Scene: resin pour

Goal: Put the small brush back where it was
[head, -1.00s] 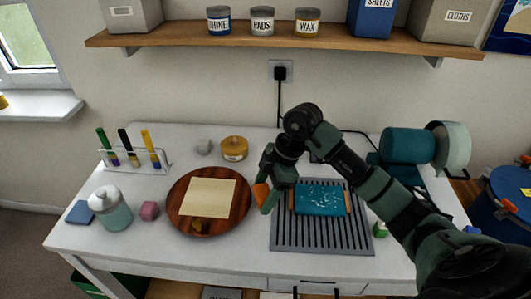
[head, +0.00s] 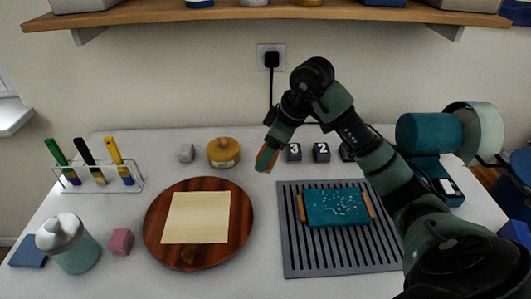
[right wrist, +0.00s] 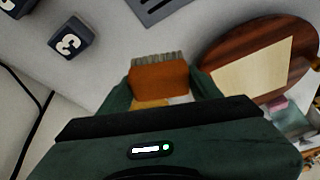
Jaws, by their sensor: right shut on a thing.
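The small brush has an orange-brown body and grey bristles, and it shows in the right wrist view (right wrist: 158,82). My right gripper (head: 267,155) is shut on it. In the head view the brush (head: 266,159) is mostly hidden by the fingers, held over the back of the table between a yellow tin (head: 223,153) and a dark block marked 3 (head: 294,152). In the right wrist view the bristles point away from the gripper, toward the top of the picture. My left gripper is not in view.
A round wooden board (head: 155,238) with a paper sheet (head: 196,217) lies front left of the gripper. A grey slotted mat (head: 340,262) bears a teal block (head: 338,208). A brush rack (head: 98,190) stands at left. A teal machine (head: 430,133) stands at right.

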